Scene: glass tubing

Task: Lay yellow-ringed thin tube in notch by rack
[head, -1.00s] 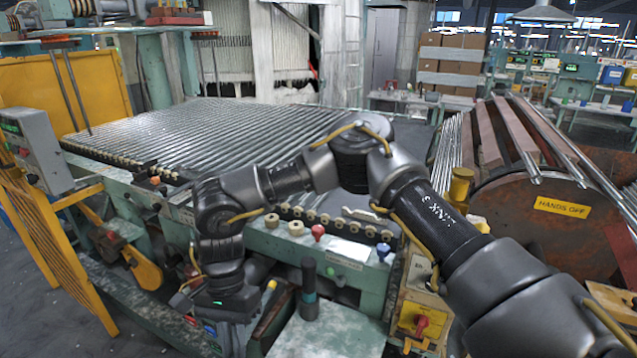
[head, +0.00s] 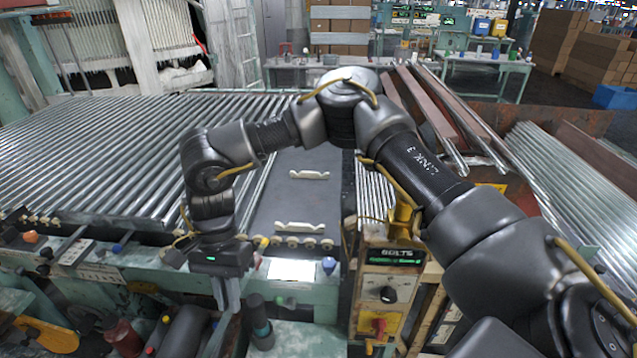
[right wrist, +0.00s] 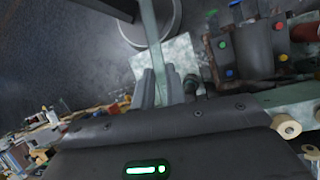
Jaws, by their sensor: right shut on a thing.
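My right gripper (head: 227,295) hangs in front of the machine's front edge, its fingers pointing down. In the right wrist view its fingers (right wrist: 162,90) are closed around a thin, pale greenish tube (right wrist: 152,35) that runs away toward the top edge. No yellow ring shows clearly on the part of the tube in view. In the head view the tube is hard to make out. Two white notched supports, a far one (head: 309,175) and a near one (head: 300,227), lie on a dark flat bed, right of the large rack of tubes (head: 100,165). Both look empty. My left gripper is out of view.
A control box marked BOLTS (head: 388,290) stands right of the bed. Brown beams and metal tubes (head: 545,170) lie farther right. Rollers and coloured knobs, one blue (head: 328,265), line the front edge. A dark bottle (head: 260,325) stands below the gripper's right.

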